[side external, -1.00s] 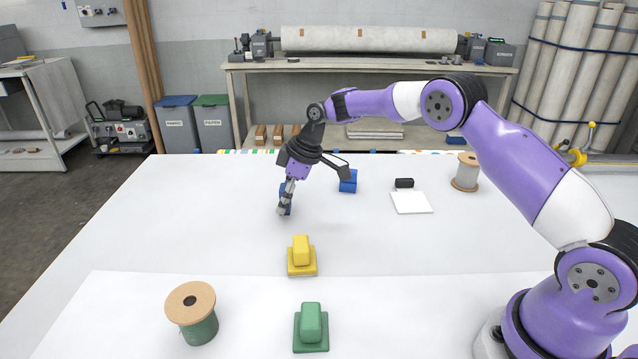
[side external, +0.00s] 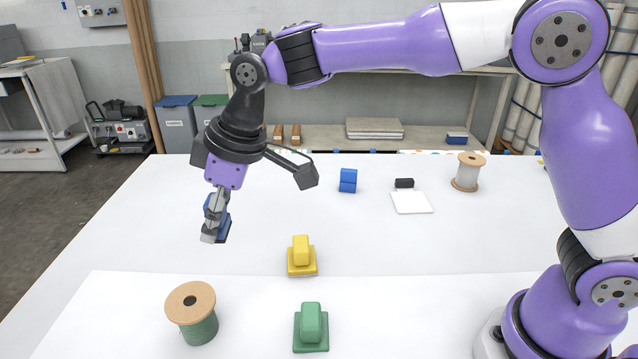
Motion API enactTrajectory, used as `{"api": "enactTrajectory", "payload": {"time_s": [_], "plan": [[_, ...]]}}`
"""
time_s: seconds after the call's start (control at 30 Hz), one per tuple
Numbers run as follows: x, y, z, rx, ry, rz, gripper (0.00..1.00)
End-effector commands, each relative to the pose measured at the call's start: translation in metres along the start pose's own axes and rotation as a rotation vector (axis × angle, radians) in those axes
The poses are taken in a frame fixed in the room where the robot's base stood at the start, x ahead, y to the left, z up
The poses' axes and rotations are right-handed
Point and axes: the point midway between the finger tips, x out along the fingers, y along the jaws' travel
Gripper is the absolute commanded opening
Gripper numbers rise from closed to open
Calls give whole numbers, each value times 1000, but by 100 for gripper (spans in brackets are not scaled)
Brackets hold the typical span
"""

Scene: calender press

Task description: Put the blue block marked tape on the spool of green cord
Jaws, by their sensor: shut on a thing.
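My gripper (side external: 213,228) points down and is shut on a blue block (side external: 223,226), partly hidden behind the fingers. It holds the block in the air, left of the yellow block, and in the picture above the spool of green cord. No marking can be read on the block. Nothing is on that flange.
Another blue block (side external: 348,180) lies farther back. A yellow handled block (side external: 301,257) and a green one (side external: 311,328) stand right of the spool. A white square (side external: 411,202), a black block (side external: 404,183) and a pale spool (side external: 467,172) are at the back right.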

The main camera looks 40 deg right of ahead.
Motion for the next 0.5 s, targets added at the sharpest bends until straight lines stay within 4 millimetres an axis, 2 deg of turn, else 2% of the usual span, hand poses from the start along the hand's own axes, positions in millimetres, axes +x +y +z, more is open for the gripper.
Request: {"api": "enactTrajectory", "payload": {"time_s": [0.03, 0.1, 0.23, 0.3, 0.4, 0.5], "plan": [[-7, -30, -8, -16, 4, -3, 12], [-17, -66, -14, -17, 7, -2, 12], [-35, -121, -17, -9, 15, -6, 12], [-43, -143, -15, -5, 18, -10, 12], [-51, -163, -13, 2, 22, -14, 12], [-50, -166, -12, 9, 21, -14, 12]]}}
